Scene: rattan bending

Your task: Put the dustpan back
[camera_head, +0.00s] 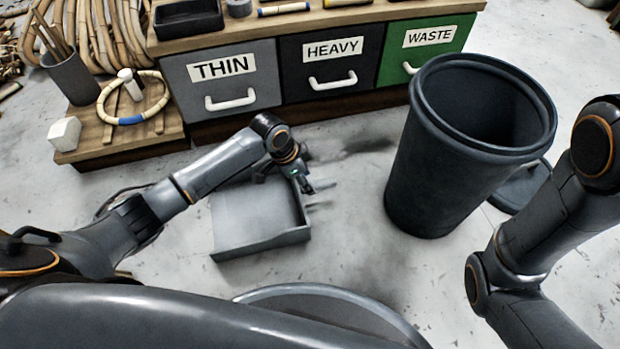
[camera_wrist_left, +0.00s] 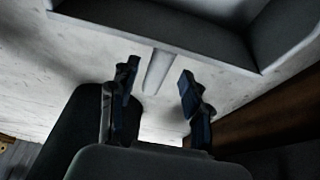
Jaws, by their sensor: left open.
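The grey dustpan (camera_head: 235,215) lies on the floor in front of the drawer cabinet. My left gripper (camera_head: 310,186) is at the dustpan's right side in the head view. In the left wrist view the dustpan (camera_wrist_left: 190,30) spans the top, and its short grey handle (camera_wrist_left: 158,70) points down toward the gap between my open left fingers (camera_wrist_left: 157,80). The fingers stand apart on either side of the handle's line; I cannot tell whether the handle is fully between them. My right arm shows at the right of the head view, but its gripper is out of view.
A dark waste bin (camera_head: 455,150) stands right of the dustpan, with a round dark lid (camera_head: 518,188) on the floor beside it. The cabinet has drawers marked THIN (camera_head: 222,75), HEAVY (camera_head: 333,62) and WASTE (camera_head: 428,48). A low wooden platform (camera_head: 130,135) stands left.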

